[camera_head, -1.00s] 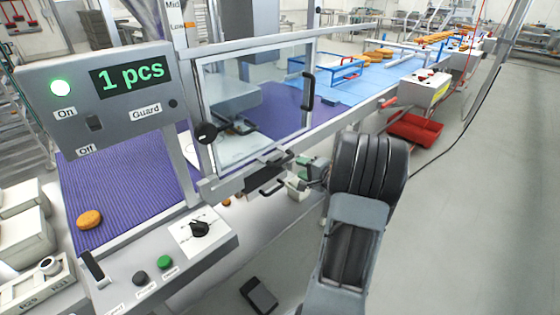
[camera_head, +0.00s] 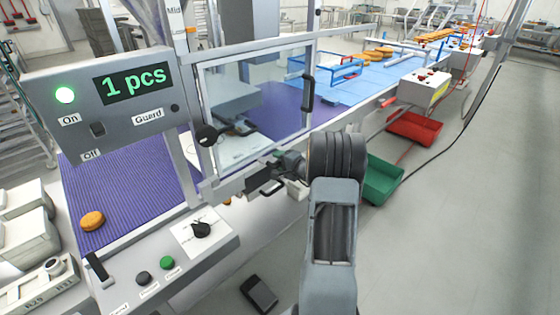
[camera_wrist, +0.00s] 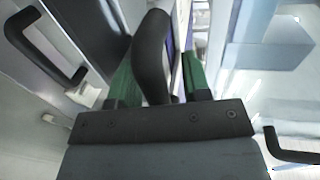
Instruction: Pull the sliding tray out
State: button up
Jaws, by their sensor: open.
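In the wrist view, the two green-padded fingers of my gripper (camera_wrist: 160,85) stand apart. A thick black curved handle (camera_wrist: 152,45) shows between them; I cannot tell whether either finger touches it. In the head view, my gripper (camera_head: 274,170) is at the front edge of the machine, below the clear guard. It is beside a dark handle-like part (camera_head: 262,187), which it partly hides. I take this to be the sliding tray's front, but the tray itself cannot be made out clearly.
The clear guard has a black handle (camera_head: 308,94). Other black handles show at left (camera_wrist: 45,50) and right (camera_wrist: 290,150) in the wrist view. A control panel (camera_head: 160,255) is at front left.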

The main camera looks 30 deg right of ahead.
jog(key=shift+c, duration=0.4)
grip_shut()
jog(key=shift+d, duration=0.1)
